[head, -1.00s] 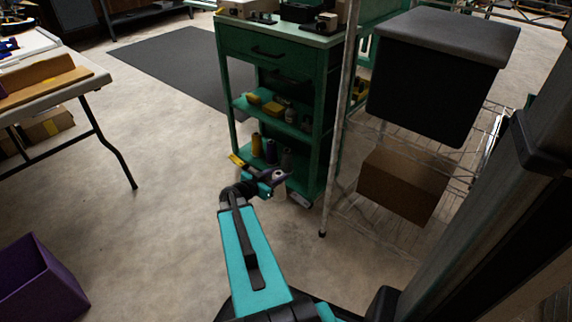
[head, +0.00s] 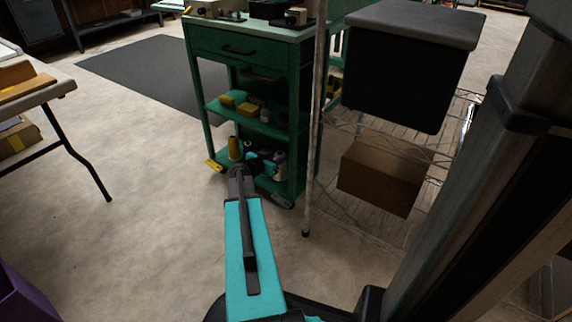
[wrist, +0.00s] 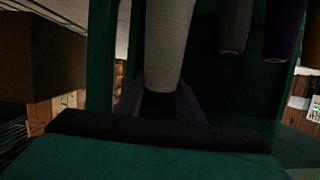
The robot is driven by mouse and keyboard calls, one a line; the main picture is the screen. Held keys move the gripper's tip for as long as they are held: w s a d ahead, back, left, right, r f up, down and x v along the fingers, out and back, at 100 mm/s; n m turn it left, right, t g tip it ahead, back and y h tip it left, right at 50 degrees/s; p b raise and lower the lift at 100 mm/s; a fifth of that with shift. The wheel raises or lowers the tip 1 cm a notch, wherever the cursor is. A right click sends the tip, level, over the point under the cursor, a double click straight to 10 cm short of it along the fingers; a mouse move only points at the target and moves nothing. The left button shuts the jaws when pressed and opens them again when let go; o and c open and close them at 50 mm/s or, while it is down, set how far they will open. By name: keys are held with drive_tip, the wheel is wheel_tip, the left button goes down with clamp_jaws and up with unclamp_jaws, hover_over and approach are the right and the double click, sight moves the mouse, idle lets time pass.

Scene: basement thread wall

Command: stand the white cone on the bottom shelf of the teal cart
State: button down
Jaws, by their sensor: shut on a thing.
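The white cone (wrist: 168,40) is in the wrist view, which looks upside down, with its narrow end between the two purple fingers. My gripper (wrist: 160,103) is shut on it. In the head view my gripper (head: 264,168) reaches into the low part of the teal cart (head: 246,50), at its bottom shelf (head: 222,157). There the arm and other things partly hide the cone. The cone's base is out of the wrist view, so I cannot tell whether it touches the shelf.
A yellow cone (head: 234,148) stands on the bottom shelf. A grey cone (wrist: 235,25) and a purple cone (wrist: 284,30) are beside the white one. The middle shelf (head: 250,122) with yellow items lies above. A wire rack post (head: 314,140) stands close at the right.

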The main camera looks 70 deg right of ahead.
sight(282, 176)
drive_tip(key=b+x, duration=0.1)
drive_tip(key=x, duration=0.4)
drive_tip(key=shift+a+f+b, duration=0.15)
drive_tip(key=shift+f+b, duration=0.2)
drive_tip(key=shift+b, duration=0.05)
wheel_tip(282, 176, down, 5)
drive_tip(key=b, duration=0.3)
idle(0.4)
drive_tip(key=c, duration=1.2)
unclamp_jaws()
